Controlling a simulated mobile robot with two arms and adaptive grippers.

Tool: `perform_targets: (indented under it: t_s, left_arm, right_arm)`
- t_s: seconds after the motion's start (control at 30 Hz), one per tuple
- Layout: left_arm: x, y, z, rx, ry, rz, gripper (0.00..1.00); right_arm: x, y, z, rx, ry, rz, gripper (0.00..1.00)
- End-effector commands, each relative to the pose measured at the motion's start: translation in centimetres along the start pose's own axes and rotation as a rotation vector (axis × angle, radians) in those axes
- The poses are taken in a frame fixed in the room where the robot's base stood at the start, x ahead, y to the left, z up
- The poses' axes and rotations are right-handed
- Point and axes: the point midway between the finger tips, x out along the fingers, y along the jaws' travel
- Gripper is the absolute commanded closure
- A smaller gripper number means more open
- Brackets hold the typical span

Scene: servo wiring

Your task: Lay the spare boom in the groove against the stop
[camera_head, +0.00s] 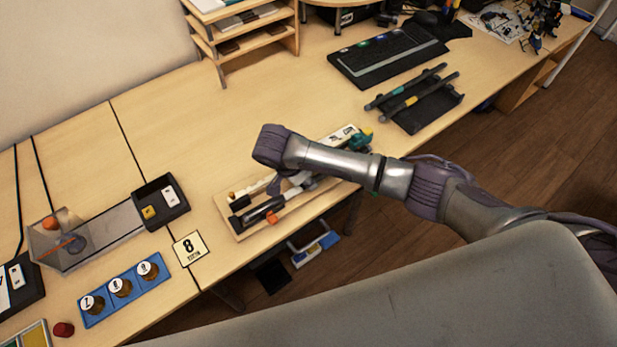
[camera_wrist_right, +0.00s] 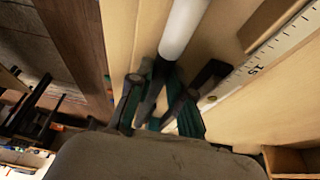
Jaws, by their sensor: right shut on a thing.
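The wooden fixture board (camera_head: 223,206) lies near the table's front edge, partly hidden under my right arm. A dark rod (camera_head: 262,210), which looks like the spare boom, lies along it with an orange piece (camera_head: 272,218) beside it. My right gripper (camera_wrist_right: 165,95) is low over the board. In the wrist view it is shut on a rod with a dark stretch between the fingers and a pale stretch (camera_wrist_right: 182,28) beyond. The groove and the stop cannot be made out clearly. My left gripper is not in view.
A white scale (camera_wrist_right: 265,60) runs beside the rod on the board. A black tray (camera_head: 160,202), a number 8 card (camera_head: 190,249) and a blue holder (camera_head: 126,290) stand to the left.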

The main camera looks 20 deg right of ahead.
Motion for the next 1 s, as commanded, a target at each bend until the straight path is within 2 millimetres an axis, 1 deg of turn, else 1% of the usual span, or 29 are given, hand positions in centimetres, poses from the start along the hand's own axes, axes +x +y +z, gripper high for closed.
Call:
perform_targets:
  t_s: [0.63, 0.67, 0.8, 1.0]
  left_arm:
    - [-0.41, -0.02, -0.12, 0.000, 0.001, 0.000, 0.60]
    - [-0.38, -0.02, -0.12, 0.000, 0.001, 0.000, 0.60]
    - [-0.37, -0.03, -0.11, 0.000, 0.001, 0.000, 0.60]
    - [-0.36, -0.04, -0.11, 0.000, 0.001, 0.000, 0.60]
  right_arm:
    - [-0.41, -0.01, 0.88, 0.001, 0.000, 0.000, 1.00]
    - [-0.37, -0.02, 0.85, 0.001, 0.001, 0.000, 0.76]
    - [-0.36, -0.02, 0.87, 0.000, 0.000, 0.000, 0.53]
    - [-0.36, -0.01, 0.87, 0.000, 0.000, 0.000, 0.52]
